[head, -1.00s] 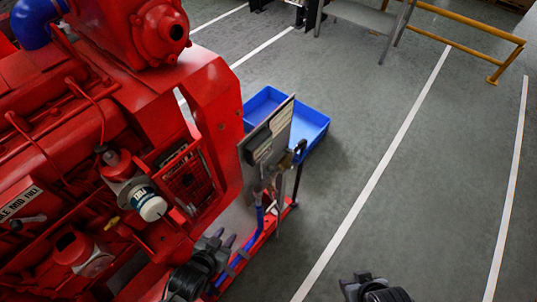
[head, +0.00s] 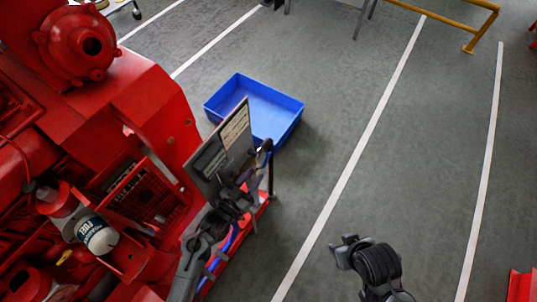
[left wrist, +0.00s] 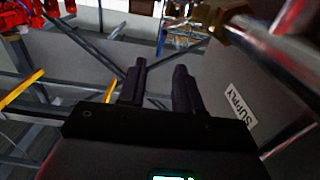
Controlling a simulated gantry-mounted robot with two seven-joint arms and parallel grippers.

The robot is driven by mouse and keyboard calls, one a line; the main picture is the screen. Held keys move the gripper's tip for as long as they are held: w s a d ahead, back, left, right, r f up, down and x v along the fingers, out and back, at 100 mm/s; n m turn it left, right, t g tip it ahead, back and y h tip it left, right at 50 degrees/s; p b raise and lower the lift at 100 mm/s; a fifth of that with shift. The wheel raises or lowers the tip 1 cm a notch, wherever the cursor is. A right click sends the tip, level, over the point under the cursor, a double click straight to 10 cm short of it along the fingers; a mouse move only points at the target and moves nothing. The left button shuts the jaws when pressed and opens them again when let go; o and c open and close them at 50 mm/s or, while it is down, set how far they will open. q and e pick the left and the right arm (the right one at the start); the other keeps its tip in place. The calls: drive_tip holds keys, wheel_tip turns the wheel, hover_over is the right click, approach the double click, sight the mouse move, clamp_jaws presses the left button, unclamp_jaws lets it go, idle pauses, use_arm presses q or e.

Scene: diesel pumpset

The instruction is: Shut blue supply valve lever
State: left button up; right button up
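My left gripper (head: 245,190) is in front of the upright grey panel (head: 218,155) at the end of the red pumpset (head: 95,130). In the left wrist view, its two dark fingers (left wrist: 160,68) stand apart with nothing between them. A SUPPLY label (left wrist: 240,105) is on the grey surface to their right. A brass fitting (left wrist: 212,15) on a metal pipe is above and right of the fingers, apart from them.
A blue tray (head: 265,105) lies on the floor behind the panel. A blue hose (head: 222,252) runs along the red base below my left gripper. A yellow rail (head: 450,12) stands far right.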

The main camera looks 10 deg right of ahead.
sight(266, 159)
use_arm(q)
drive_tip(key=b+x, duration=0.1)
drive_tip(key=x, duration=0.6)
drive_tip(key=shift+w+d+b, duration=0.25)
drive_tip(key=shift+b, duration=0.15)
drive_tip(key=shift+w+d, duration=0.35)
drive_tip(key=shift+w, duration=0.05)
clamp_jaws()
